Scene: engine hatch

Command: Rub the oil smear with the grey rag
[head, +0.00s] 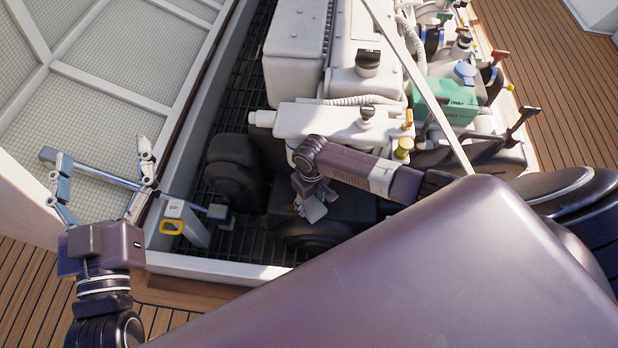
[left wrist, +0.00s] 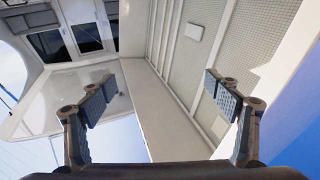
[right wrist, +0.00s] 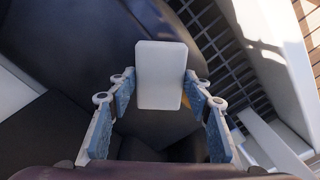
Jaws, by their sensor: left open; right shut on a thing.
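The rag is held out in front of the fingertips, over a dark surface. I cannot tell whether it touches that surface.
A white engine (head: 330,122) with a green box (head: 443,100) and several levers stands behind my right arm. A diagonal strut (head: 425,92) crosses the bay. The gridded hatch lid (head: 110,70) is at left.

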